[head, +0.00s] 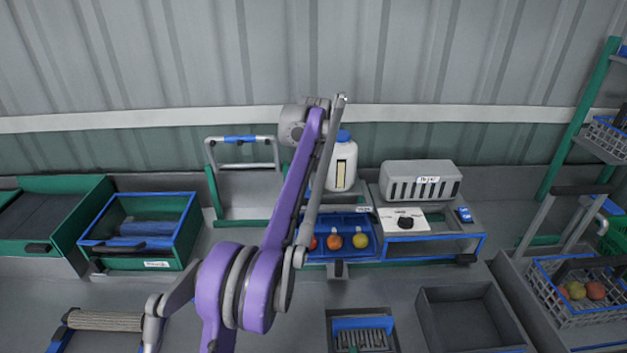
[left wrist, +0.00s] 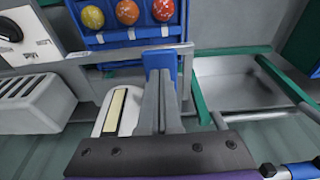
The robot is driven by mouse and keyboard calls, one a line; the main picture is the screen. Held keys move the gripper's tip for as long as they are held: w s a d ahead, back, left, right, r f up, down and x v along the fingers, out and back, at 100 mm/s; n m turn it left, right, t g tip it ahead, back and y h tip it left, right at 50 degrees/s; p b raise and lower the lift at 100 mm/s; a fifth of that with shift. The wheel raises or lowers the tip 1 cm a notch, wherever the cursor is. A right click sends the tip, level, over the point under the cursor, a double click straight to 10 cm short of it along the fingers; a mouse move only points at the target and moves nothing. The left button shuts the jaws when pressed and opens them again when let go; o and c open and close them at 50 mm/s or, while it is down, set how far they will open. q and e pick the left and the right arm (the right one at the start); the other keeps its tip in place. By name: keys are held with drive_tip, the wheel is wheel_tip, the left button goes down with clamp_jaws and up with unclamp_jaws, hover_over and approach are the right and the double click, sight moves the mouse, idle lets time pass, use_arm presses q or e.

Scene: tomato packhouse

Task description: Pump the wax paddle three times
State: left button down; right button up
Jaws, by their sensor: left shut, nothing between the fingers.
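A blue paddle-like plate (left wrist: 160,60) shows just beyond the fingertips of my left gripper (left wrist: 159,82) in the left wrist view. I take it to be the wax paddle; I cannot tell whether the fingers touch it. The left gripper is shut and empty. In the head view my purple and grey left arm covers the plate and the gripper. A white bottle (head: 342,173) with a blue cap and a pale strip stands upright just right of the arm; it also shows beside the fingers in the left wrist view (left wrist: 118,112). My right gripper is not in view.
A blue tray (head: 345,222) with several tomatoes lies in front of the bottle. A grey vented box (head: 421,181) and a white dial panel (head: 403,219) stand right of it. A green-framed metal bay (head: 244,195) is at left. Grey bins are nearer.

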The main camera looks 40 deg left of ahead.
sight(313, 193)
use_arm(q)
drive_tip(key=shift+s, duration=0.1)
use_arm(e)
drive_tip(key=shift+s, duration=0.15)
use_arm(q)
drive_tip(key=shift+f, duration=0.2)
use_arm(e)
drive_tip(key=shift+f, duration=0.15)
